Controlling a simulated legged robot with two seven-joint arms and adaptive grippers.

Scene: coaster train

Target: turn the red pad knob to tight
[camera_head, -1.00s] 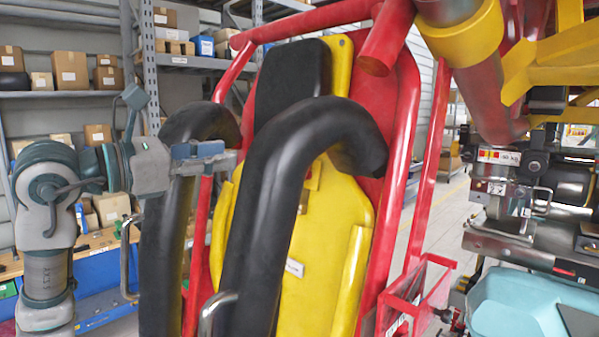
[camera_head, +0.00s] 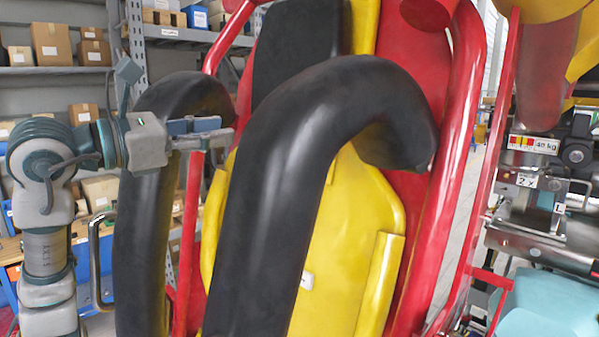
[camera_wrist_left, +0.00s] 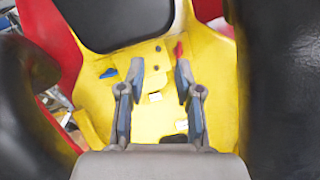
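A small red knob-like piece (camera_wrist_left: 179,50) shows on the yellow seat back (camera_wrist_left: 205,60) in the left wrist view, just ahead of my gripper's right finger. I take it for the red pad knob; its setting is too small to read. My left gripper (camera_wrist_left: 160,68) is open, its two fingers apart with nothing between them. In the head view my left gripper (camera_head: 212,131) is between the black restraint's two padded arms, at its upper left. There the knob is hidden behind the near padded arm (camera_head: 270,200). My right gripper is not in view.
A small blue piece (camera_wrist_left: 108,73) sits on the seat back left of the fingers. Black padding (camera_wrist_left: 280,80) is close on both sides in the wrist view. Red frame tubes (camera_head: 465,150) stand right of the seat. Shelves with boxes (camera_head: 52,42) are behind.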

